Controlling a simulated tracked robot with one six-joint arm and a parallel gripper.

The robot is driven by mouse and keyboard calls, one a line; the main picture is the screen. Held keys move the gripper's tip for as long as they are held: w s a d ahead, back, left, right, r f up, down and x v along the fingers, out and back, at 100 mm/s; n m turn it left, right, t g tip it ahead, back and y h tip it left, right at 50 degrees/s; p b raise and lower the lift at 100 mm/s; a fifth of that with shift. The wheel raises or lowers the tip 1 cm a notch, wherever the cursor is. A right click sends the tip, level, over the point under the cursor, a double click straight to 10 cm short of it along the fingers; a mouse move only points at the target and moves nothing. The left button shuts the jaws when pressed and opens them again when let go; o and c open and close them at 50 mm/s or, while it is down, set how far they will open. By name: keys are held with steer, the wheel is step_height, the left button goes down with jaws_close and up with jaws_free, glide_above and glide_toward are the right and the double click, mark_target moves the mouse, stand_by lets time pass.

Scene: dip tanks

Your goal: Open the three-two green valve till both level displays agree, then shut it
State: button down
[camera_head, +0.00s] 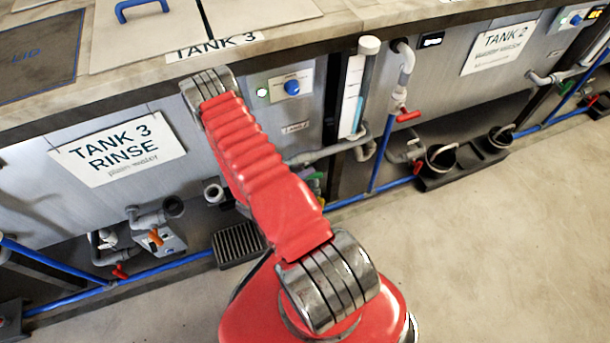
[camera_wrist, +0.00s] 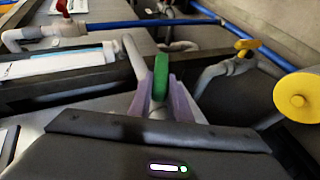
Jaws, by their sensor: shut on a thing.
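The green valve handle (camera_wrist: 160,77) stands between the two pale purple fingers of my gripper (camera_wrist: 161,95) in the wrist view. The fingers are shut on it, and it sits in line with a grey pipe. In the head view, only small green bits (camera_head: 316,178) show beside my red arm; the gripper is hidden there. I cannot read either one.
Tank 3 (camera_head: 200,120) and tank 2 (camera_head: 470,80) stand along the wall. A red valve handle (camera_head: 408,116) and blue pipe (camera_head: 345,201) lie near. A yellow knob (camera_wrist: 297,97) and yellow handle (camera_wrist: 247,45) are right of my gripper. Bare floor (camera_head: 490,240) is at the right.

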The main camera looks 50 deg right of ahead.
steer(key=h, duration=0.1)
steer(key=f+n+h, duration=0.1)
steer(key=shift+w+a+f+g+h, duration=0.1)
steer(key=shift+a+f+g+h, duration=0.15)
steer(key=shift+g+h, duration=0.15)
steer(key=shift+n+h, duration=0.3)
steer(key=shift+h, duration=0.4)
steer(key=shift+w, duration=0.1)
steer(key=shift+d, duration=0.1)
steer(key=c, duration=1.6)
jaws_free()
steer(key=shift+r, duration=0.1)
steer(key=shift+c, duration=0.2)
steer(key=w+a, duration=0.1)
steer(key=a, duration=1.2)
steer(key=shift+w+a, duration=0.35)
steer(key=shift+w, duration=0.05)
steer(key=shift+f, duration=0.2)
